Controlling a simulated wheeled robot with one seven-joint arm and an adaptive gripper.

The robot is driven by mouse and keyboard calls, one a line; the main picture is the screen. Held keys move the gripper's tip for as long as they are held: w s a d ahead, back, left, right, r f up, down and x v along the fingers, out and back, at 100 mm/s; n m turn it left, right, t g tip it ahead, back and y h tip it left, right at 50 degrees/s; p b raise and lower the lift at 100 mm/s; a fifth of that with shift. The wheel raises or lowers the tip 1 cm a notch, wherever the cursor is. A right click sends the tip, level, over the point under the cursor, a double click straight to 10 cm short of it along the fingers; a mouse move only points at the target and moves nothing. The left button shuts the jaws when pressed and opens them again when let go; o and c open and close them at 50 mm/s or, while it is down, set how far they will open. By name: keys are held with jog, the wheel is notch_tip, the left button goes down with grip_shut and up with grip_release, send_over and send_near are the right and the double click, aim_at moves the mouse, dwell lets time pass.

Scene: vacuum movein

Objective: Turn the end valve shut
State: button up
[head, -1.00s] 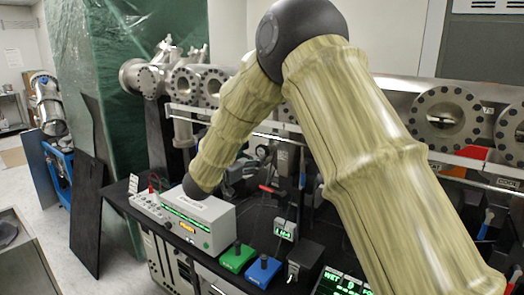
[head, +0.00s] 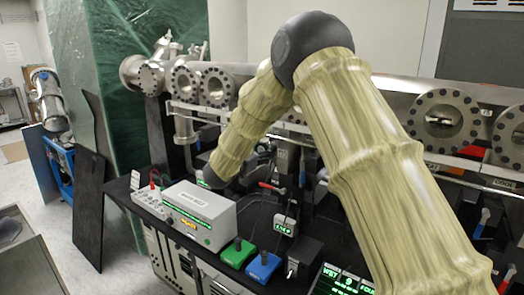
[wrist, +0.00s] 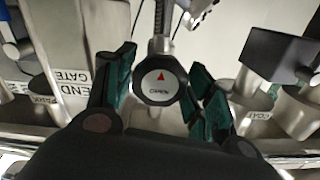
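In the wrist view a round dark knob (wrist: 161,84) has a pale face with a red triangle and small text. A label reading "END GATE" (wrist: 75,85) is on the metal to its left. My gripper (wrist: 163,62) is open, with one green-padded finger left of the knob and the other to its right. In the head view my gripper is hidden behind the white instrument box and my arm, and I cannot make out the knob there.
A white instrument box (head: 200,216) stands on the black bench, with green (head: 238,252) and blue (head: 263,266) boxes near it. A steel tube with round flanged ports (head: 445,121) runs behind. In the wrist view a dark block (wrist: 278,55) stands right of the fingers.

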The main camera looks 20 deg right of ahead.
jog(key=c, duration=0.4)
jog(key=shift+c, duration=0.2)
jog(key=shift+f+b, duration=0.1)
jog(key=shift+b, duration=0.2)
